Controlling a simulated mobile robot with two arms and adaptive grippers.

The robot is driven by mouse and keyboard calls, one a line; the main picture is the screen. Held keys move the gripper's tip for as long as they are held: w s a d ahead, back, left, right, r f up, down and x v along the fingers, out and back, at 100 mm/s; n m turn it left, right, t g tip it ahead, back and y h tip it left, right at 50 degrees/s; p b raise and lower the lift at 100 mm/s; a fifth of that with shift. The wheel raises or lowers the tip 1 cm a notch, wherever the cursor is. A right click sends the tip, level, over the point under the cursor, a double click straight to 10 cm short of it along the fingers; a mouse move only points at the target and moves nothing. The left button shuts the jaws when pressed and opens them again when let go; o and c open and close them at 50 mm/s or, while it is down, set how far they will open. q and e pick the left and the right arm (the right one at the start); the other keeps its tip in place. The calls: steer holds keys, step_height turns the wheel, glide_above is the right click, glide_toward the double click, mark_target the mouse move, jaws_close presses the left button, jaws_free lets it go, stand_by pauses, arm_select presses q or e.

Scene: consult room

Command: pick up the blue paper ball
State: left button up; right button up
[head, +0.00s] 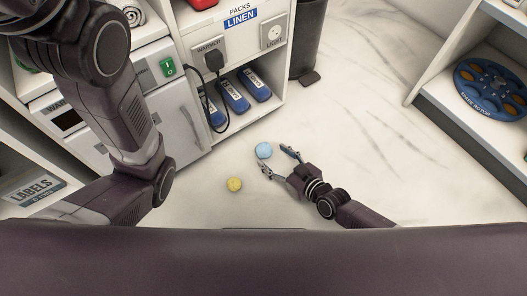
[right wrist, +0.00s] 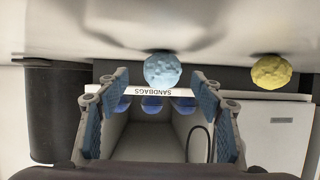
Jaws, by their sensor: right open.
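The blue paper ball (head: 264,149) lies on the pale marble floor in front of the low cabinet. My right gripper (head: 277,162) is open and close to the ball, with its fingers spread toward it. In the right wrist view the blue paper ball (right wrist: 163,70) shows between the directions of the two open fingers (right wrist: 162,110), near their tips. Nothing is held between them. My left arm fills the left of the head view, and its gripper is out of sight.
A yellow paper ball (head: 234,184) lies nearby, left of the right gripper; it also shows in the right wrist view (right wrist: 270,72). A white cabinet (head: 190,122) and shelf with blue packs (head: 234,95) stand behind. A dark bin (head: 305,45) is farther back. Floor to the right is clear.

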mark_target(269, 156)
steer(key=b+x, duration=0.1)
steer(key=x, duration=0.1)
steer(key=b+x, duration=0.1)
steer(key=shift+w+a+f, duration=0.1)
steer(key=shift+a+f, duration=0.2)
steer(key=shift+f, duration=0.05)
steer(key=shift+w+a, duration=0.25)
steer(key=shift+w, duration=0.05)
steer(key=c, duration=0.9)
